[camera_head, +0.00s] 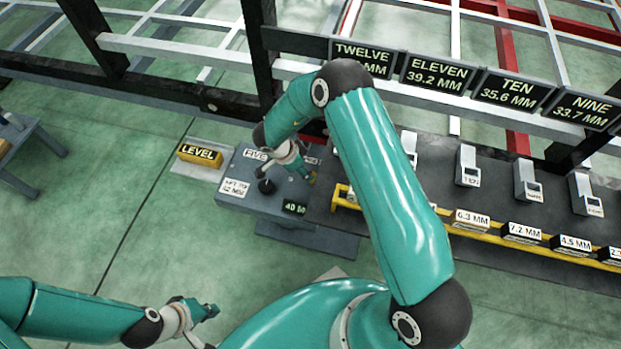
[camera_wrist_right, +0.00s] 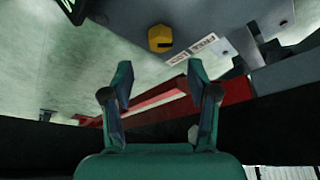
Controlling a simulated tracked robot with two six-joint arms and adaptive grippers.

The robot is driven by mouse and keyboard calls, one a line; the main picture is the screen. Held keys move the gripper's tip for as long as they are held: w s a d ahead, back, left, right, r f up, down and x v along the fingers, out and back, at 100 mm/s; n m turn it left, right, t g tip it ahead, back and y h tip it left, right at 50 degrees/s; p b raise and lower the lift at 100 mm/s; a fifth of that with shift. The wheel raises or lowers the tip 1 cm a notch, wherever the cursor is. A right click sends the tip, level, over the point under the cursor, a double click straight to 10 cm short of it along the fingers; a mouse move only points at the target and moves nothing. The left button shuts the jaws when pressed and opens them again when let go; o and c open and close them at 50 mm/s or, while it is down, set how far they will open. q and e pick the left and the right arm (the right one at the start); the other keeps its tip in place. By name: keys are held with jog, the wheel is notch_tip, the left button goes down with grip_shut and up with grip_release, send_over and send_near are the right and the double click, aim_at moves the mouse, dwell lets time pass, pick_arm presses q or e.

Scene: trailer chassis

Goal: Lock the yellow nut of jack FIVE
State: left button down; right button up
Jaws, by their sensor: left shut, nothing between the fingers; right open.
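The yellow nut (camera_wrist_right: 160,39) shows in the right wrist view, at the upper middle, on a grey plate beside two small white labels (camera_wrist_right: 205,44). My right gripper (camera_wrist_right: 160,82) is open and empty, with the nut beyond and above its fingertips in the picture, apart from it. In the head view, the FIVE label (camera_head: 256,154) sits on a grey jack stand (camera_head: 228,200). My right gripper (camera_head: 303,170) hangs over this stand, and I cannot make out the nut there. My left gripper (camera_head: 210,312) is shut and empty at the lower left, away from the stand.
The stand bears a black knob (camera_head: 266,186), a set-value label (camera_head: 235,188) and a dark display (camera_head: 295,207). A yellow LEVEL block (camera_head: 199,153) lies to its left. A yellow-edged rack with gauge blocks (camera_head: 472,219) is to the right. Chassis beams (camera_head: 180,95) cross behind.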

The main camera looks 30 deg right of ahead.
jog(key=b+x, duration=0.2)
jog(key=x, duration=0.5)
jog(key=shift+d+f, duration=0.15)
jog(key=shift+f, duration=0.15)
jog(key=c, duration=1.1)
grip_shut()
